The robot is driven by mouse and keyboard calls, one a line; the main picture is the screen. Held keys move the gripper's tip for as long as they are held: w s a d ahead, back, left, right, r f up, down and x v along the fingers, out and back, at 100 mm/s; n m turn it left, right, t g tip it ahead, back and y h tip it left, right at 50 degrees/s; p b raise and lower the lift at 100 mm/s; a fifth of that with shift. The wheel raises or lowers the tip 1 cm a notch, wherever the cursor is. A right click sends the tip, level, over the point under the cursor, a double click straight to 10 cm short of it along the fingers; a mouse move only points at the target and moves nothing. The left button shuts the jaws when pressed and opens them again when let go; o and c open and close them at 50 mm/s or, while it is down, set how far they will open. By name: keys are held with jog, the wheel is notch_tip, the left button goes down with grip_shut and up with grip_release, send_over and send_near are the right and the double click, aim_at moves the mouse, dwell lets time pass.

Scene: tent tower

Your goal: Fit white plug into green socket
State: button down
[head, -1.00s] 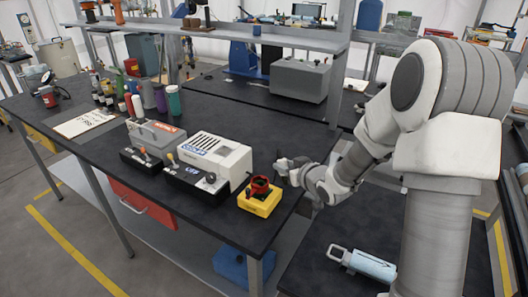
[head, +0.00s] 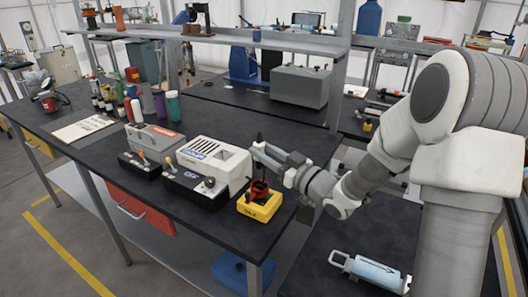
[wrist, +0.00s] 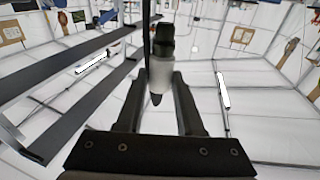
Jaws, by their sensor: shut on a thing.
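My gripper (wrist: 160,76) is shut on the white plug (wrist: 166,82), which has a black end (wrist: 167,40) and a dark tip between the fingers. In the head view my gripper (head: 268,150) is in front of the white machine's right side, behind the yellow box; there the plug's white body cannot be made out. The yellow box (head: 259,207) sits near the bench's right front corner with a red ring-shaped part (head: 259,189) on top. I cannot pick out a green socket in either view.
A white machine (head: 225,150) and a grey machine (head: 155,135) stand left of the yellow box. Green (head: 172,105) and other bottles stand farther left. A light blue tool (head: 368,271) lies on the lower right surface. Bench top behind my gripper is clear.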

jog(key=shift+f, duration=0.1)
notch_tip(320, 180, down, 6)
jog(key=b, duration=0.5)
jog(key=shift+f+b, duration=1.25)
jog(key=shift+b, duration=0.5)
dwell(1.6)
jog(key=shift+c, duration=2.3)
grip_release()
jog(key=shift+s+d, duration=0.1)
jog(key=p+v, duration=0.1)
jog(key=v, duration=1.6)
jog(key=shift+s, duration=0.2)
